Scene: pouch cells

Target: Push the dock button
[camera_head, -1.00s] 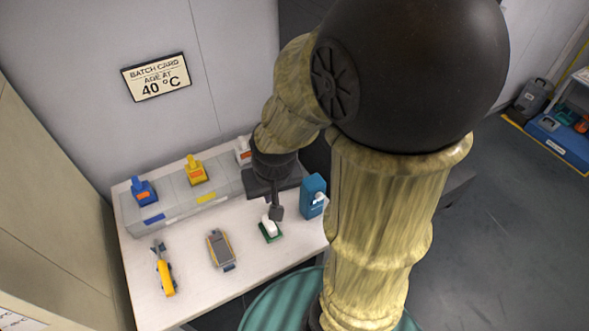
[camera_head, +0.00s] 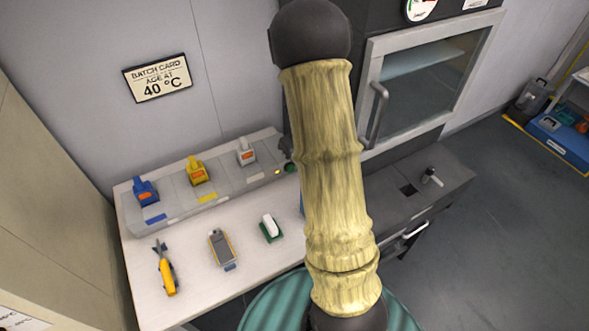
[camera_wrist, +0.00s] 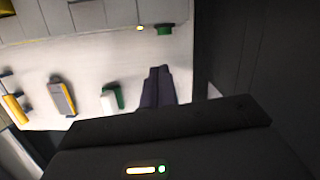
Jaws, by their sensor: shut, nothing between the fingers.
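The dock (camera_head: 215,190) is a long grey rack along the back of the white table, with blue, yellow and white units standing in it. At its right end is a round green button (camera_head: 290,168), beside a small lit yellow lamp (camera_head: 277,172). In the wrist view the green button (camera_wrist: 164,29) is at the top, ahead of my gripper (camera_wrist: 159,70). My gripper's dark fingers are shut together and empty, apart from the button in the picture. In the head view my arm hides the gripper.
A white block on a green base (camera_head: 270,229), a grey handheld device (camera_head: 221,247) and a yellow-handled tool (camera_head: 165,271) lie on the table (camera_head: 195,285). A glass-doored cabinet (camera_head: 425,75) stands to the right. A blue box is mostly hidden behind my arm.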

